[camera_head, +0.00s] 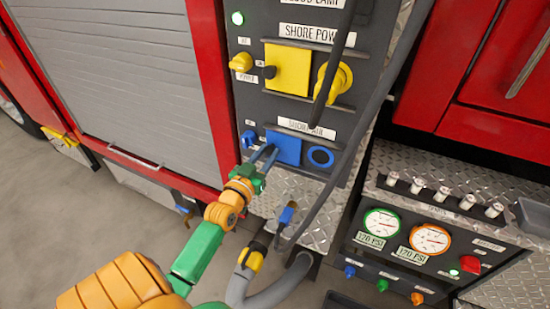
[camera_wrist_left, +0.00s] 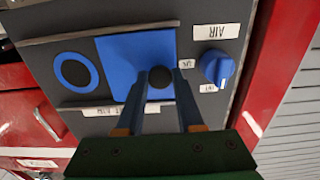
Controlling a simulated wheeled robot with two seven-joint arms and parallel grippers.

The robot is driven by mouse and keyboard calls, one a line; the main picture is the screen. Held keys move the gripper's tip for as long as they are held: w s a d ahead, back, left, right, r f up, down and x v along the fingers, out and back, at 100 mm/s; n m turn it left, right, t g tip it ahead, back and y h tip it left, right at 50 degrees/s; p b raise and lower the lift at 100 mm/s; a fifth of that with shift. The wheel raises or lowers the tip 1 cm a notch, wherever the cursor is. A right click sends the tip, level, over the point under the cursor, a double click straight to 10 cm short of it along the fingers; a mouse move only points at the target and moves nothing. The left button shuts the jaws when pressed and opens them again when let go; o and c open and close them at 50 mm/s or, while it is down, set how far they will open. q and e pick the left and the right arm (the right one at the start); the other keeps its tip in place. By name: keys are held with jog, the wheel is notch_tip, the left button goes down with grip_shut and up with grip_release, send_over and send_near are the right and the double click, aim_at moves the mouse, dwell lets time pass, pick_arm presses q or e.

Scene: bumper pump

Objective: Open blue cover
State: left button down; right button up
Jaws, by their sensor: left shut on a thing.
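The blue cover (camera_head: 288,149) is a flat square plate on the dark panel, under a "SHORE POWER" section. In the left wrist view the blue cover (camera_wrist_left: 115,62) has a dark round knob (camera_wrist_left: 160,77) at its edge. My left gripper (camera_head: 266,154) reaches up to the cover's left edge. In the wrist view its fingers (camera_wrist_left: 160,85) are shut on the knob, one on each side. A blue ring-shaped port (camera_head: 320,157) shows uncovered to the right of the cover. My right gripper is not in view.
A yellow cover (camera_head: 287,68) and yellow port (camera_head: 333,83) sit above. A blue knob (camera_head: 248,138) is left of the blue cover. Dark hoses (camera_head: 345,150) hang in front of the panel at right. A gauge panel (camera_head: 400,245) stands lower right. A grey shutter (camera_head: 120,80) is at left.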

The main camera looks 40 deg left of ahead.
pick_arm(q)
jog(key=shift+d, duration=0.2)
jog(key=c, duration=0.5)
grip_release()
jog(key=shift+w, duration=0.1)
jog(key=b+v, duration=0.1)
jog(key=v, duration=0.6)
